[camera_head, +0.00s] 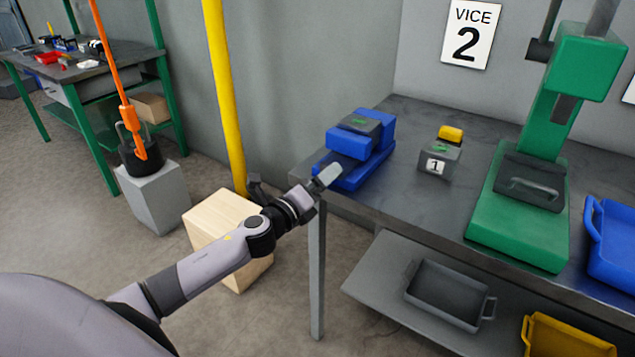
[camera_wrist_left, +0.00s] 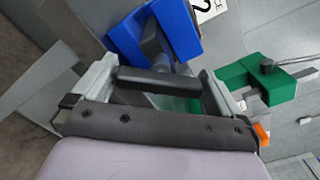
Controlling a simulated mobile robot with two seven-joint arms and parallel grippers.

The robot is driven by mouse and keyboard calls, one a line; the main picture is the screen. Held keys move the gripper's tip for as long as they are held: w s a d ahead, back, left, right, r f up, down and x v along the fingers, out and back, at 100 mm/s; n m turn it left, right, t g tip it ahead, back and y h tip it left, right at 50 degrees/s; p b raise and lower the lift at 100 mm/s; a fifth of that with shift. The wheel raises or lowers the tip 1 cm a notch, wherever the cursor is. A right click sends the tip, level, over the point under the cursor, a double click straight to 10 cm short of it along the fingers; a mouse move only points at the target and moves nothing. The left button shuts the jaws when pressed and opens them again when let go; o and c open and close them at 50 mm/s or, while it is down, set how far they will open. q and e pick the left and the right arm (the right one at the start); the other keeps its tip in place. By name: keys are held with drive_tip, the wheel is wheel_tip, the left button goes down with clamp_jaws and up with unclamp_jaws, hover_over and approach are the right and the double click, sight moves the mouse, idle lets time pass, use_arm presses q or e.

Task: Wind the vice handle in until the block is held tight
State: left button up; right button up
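The blue vice (camera_head: 372,150) stands at the left end of the grey bench, with a grey block (camera_head: 362,124) with a green mark on top at its jaws. Whether the jaws touch the block I cannot tell. My left gripper (camera_head: 328,177) is at the vice's near left end. In the left wrist view its fingers (camera_wrist_left: 160,88) are wide apart, with the dark handle bar (camera_wrist_left: 155,80) lying across between them. The vice (camera_wrist_left: 135,40) and its dark screw lie just beyond. I cannot tell whether the fingers touch the bar. My right gripper is out of view.
A grey block marked 1 (camera_head: 437,163) sits right of the vice. A green press (camera_head: 520,225) and a blue bin (camera_head: 612,240) stand farther right. A yellow post (camera_head: 225,95) and a wooden box (camera_head: 215,215) stand near my arm, left of the bench.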

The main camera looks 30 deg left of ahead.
use_arm(q)
drive_tip(key=s, duration=0.7)
drive_tip(key=shift+a+b, duration=0.3)
drive_tip(key=shift+s, duration=0.1)
idle(0.3)
drive_tip(key=s+d+f+n+g, duration=0.3)
drive_tip(key=s+d+f+n, duration=0.2)
drive_tip(key=s+f+n, duration=0.5)
drive_tip(key=s+d+f+n+g+h, duration=0.1)
drive_tip(key=s+d+f+n+g, duration=0.3)
drive_tip(key=s+f+n, duration=0.7)
drive_tip(key=s+d+n, duration=0.2)
drive_tip(key=n, duration=0.1)
drive_tip(key=shift+d+f+n, duration=0.25)
drive_tip(key=shift+n, duration=0.15)
drive_tip(key=shift+g, duration=0.3)
